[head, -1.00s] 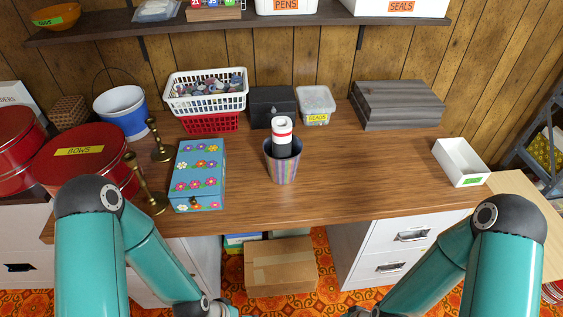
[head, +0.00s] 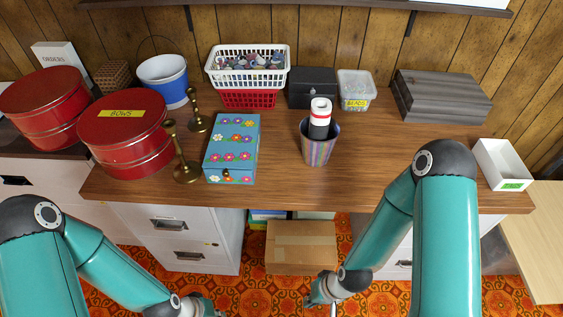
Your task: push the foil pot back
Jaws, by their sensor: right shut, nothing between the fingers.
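The foil pot (head: 319,150), a striped, shiny tapered pot, stands upright on the wooden desk a little right of the middle, near the front edge. A dark roll with a white top and red band (head: 320,113) stands in it. My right gripper (head: 322,292) is at the bottom of the head view, below and in front of the desk edge, apart from the pot. It is shut and empty. My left gripper (head: 207,308) is partly cut off at the bottom edge; its fingers do not show clearly.
Left of the pot are a flowered blue box (head: 231,148) and brass candlesticks (head: 184,160). Behind it are a black box (head: 312,88), a beads tub (head: 356,90) and a white basket (head: 248,70). Bare desk (head: 375,140) lies to its right. A cardboard box (head: 301,247) sits below.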

